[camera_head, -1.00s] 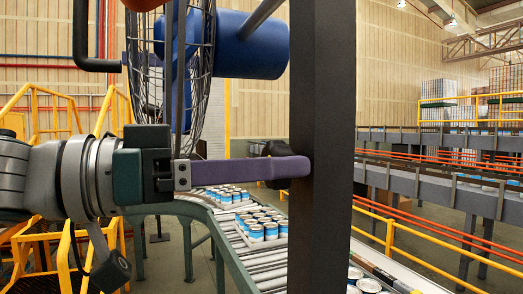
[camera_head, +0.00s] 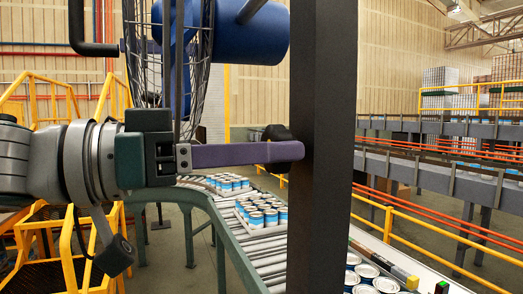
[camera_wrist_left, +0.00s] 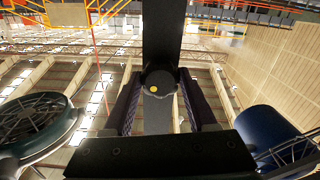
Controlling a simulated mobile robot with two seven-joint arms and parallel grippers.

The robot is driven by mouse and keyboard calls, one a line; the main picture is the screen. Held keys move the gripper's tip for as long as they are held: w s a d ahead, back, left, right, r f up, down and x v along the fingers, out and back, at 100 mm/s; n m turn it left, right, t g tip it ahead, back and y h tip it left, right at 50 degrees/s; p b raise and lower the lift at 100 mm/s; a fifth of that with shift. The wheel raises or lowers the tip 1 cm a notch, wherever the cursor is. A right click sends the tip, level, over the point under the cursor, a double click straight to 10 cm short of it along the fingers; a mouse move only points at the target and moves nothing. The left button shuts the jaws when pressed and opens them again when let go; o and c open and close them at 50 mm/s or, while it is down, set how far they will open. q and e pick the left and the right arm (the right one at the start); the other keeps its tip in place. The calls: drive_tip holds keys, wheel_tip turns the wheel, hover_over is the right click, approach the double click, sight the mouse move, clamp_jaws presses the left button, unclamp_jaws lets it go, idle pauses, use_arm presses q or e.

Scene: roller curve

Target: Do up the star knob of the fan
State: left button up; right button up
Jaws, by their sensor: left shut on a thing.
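The star knob (camera_head: 279,134) is black and sits on the left side of a dark upright post (camera_head: 322,150). My left gripper (camera_head: 285,152) reaches in from the left with purple fingers and is shut on the knob. In the wrist view its fingers stand on both sides of the knob. The fan's blue motor housing (camera_head: 250,47) and wire cage (camera_head: 205,75) are above the gripper. The knob's far side is hidden. My right gripper is not in view.
A roller conveyor (camera_head: 262,252) curves below, carrying packs of blue and white cans (camera_head: 262,215). Yellow railings (camera_head: 400,232) run at the right, with more conveyors behind. Yellow steps and rails (camera_head: 50,100) stand at the left. The fan cage is close above my gripper.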

use_arm(q)
drive_tip(key=shift+c, duration=0.4)
drive_tip(key=shift+m, duration=0.3)
drive_tip(key=shift+w+a+r+m+b, duration=0.1)
drive_tip(key=shift+m+b, duration=1.5)
drive_tip(key=shift+m, duration=4.95)
drive_tip(key=shift+r+m+b, duration=0.1)
drive_tip(key=shift+m+b, duration=1.45)
drive_tip(key=shift+m, duration=5)
